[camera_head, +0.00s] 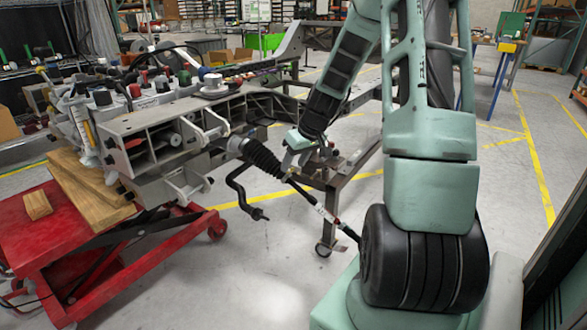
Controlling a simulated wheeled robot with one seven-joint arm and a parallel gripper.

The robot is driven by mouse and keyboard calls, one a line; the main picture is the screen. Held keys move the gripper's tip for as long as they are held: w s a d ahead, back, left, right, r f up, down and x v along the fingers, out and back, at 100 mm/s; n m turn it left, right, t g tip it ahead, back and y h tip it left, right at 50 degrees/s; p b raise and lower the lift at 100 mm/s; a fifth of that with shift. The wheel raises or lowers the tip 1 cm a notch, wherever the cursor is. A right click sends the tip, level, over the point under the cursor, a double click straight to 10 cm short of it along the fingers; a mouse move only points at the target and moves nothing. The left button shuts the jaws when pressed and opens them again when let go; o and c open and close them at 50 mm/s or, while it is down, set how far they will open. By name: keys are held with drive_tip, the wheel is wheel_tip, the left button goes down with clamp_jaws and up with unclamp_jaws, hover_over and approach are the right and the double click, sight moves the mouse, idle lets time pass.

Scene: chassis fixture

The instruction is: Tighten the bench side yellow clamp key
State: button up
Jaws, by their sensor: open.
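The chassis fixture is a grey metal frame (135,122) with a rod and black bellows (262,157) projecting from its right end. My gripper (292,166) is at the end of my arm, close to the bellows and rod; it is small and partly hidden by my wrist, and I cannot tell whether it touches them. Nothing is clearly seen between its fingers. A yellow upright piece (82,126) shows at the frame's left end, far from my gripper. I cannot tell whether it is the yellow clamp key; no other clamp key is clearly visible.
A red lift cart (40,240) with wooden blocks (85,185) stands under the frame's left end. A grey wheeled stand (335,195) is behind my gripper. A bench with blue legs (497,80) stands at the back right. Floor at centre front is clear.

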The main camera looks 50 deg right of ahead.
drive_tip(key=shift+x, duration=0.8)
